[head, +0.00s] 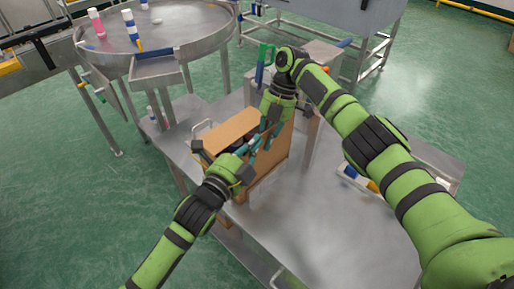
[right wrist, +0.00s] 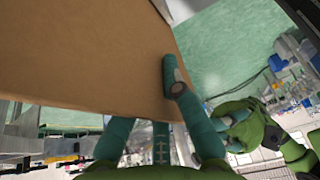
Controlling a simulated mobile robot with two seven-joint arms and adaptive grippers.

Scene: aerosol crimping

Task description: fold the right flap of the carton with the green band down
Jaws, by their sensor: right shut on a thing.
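The brown carton (head: 268,175) stands on the steel table, and its green band cannot be made out. One flat brown flap (head: 230,127) shows at its top left, and a brown panel that looks like the right flap (head: 284,140) stands up on its right. My right gripper (head: 268,130) reaches down over the carton's right side. In the right wrist view its teal fingers are shut on a large cardboard panel (right wrist: 85,60), one finger across its face. My left gripper (head: 250,153) is at the carton's near edge; its fingers overlap dark contents, so its opening is unclear.
A round steel turntable (head: 190,45) with pink and blue-white cans stands at the back left. A tray (head: 352,178) with small items lies right of the carton, partly behind my right arm. The table's front right (head: 330,235) is clear.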

